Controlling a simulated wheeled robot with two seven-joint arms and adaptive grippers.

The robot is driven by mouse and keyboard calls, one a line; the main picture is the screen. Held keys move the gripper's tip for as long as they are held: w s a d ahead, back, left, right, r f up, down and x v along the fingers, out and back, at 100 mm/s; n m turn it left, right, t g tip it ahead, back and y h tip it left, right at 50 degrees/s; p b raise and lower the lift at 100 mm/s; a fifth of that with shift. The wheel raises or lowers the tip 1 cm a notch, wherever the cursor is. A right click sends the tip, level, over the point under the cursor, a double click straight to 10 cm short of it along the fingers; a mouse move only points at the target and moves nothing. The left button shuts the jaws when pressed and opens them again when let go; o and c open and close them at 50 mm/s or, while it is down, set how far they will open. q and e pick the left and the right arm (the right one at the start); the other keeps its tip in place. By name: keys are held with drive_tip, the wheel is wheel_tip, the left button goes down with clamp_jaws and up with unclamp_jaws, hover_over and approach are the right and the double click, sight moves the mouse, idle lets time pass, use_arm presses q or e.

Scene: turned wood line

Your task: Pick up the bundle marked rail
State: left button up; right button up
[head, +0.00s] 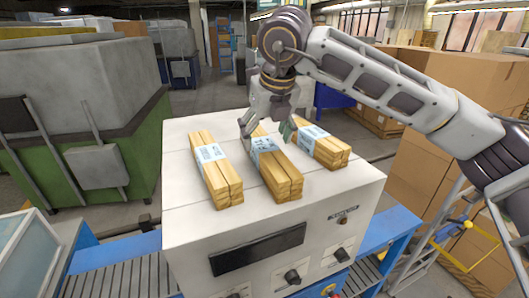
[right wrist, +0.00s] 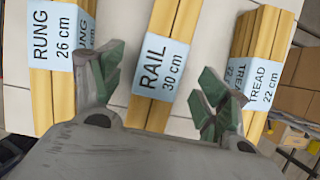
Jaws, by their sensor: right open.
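Three bundles of wooden pieces with pale blue labels lie side by side on a white machine top (head: 185,130). The middle one is the rail bundle (head: 277,176); in the right wrist view its label reads "RAIL 30 cm" (right wrist: 161,68). The rung bundle (head: 222,183) lies left of it and the tread bundle (head: 328,150) right of it. My right gripper (head: 267,133) is over the far part of the rail bundle. In the right wrist view its open green-padded fingers (right wrist: 160,90) stand either side of the rail bundle, with nothing held. My left gripper is not in view.
The machine front has a dark display (head: 258,248) and several knobs. A blue-framed roller conveyor (head: 120,262) passes beside the machine. Cardboard boxes (head: 430,170) stand at right and a green and grey machine (head: 75,130) at left. The bundles have narrow gaps between them.

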sight(265, 143)
drive_tip(key=p+x, duration=0.1)
drive_tip(key=x, duration=0.1)
drive_tip(key=shift+w+d+f, duration=0.1)
drive_tip(key=shift+f, duration=0.25)
drive_tip(key=shift+w+f, duration=0.2)
drive_tip(key=shift+f, duration=0.4)
drive_tip(key=c, duration=1.5)
drive_tip(key=shift+r, duration=0.15)
drive_tip(key=shift+r+b, duration=0.8)
drive_tip(key=shift+r, duration=4.1)
